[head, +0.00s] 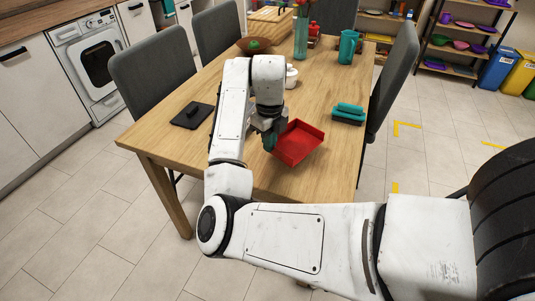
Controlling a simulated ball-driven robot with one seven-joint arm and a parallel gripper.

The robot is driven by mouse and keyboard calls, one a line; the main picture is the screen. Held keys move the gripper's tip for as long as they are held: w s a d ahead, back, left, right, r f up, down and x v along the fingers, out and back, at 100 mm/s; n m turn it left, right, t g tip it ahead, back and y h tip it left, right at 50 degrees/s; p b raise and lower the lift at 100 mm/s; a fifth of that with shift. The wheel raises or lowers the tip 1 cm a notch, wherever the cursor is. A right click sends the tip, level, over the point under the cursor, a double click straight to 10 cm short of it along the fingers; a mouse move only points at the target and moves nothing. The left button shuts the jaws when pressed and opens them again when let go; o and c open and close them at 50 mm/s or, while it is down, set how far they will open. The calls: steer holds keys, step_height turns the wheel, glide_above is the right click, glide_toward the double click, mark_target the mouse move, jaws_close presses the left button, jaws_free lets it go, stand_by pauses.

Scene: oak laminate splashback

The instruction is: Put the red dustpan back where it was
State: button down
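The red dustpan (298,143) is a shallow open tray over the near right part of the wooden table. It looks slightly tilted, and I cannot tell whether it rests on the table or is held just above it. My gripper (269,134) points down at the dustpan's left side, against or very close to it. A dark teal part shows between the gripper and the pan; I cannot tell whether it is a handle or a fingertip. My arm hides part of the gripper, so its opening is unclear.
On the table (172,140) are a black board (192,115), folded teal cloths (348,113), a white jar (291,77), a brown bowl (253,46), a glass vase (301,40) and a teal pitcher (348,47). Grey chairs (153,73) line the sides. Shelves (464,37) stand behind.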

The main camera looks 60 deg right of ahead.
steer(key=shift+w+d+f, duration=0.15)
steer(key=shift+w+f, duration=0.15)
steer(key=shift+f, duration=0.2)
steer(key=shift+w+f, duration=0.15)
steer(key=shift+f, duration=1.45)
steer(key=shift+f, duration=0.1)
steer(key=c, duration=1.3)
jaws_free()
steer(key=shift+c, duration=0.2)
step_height(320, 180, up, 12)
steer(key=shift+r+p, duration=0.15)
steer(key=shift+p, duration=0.8)
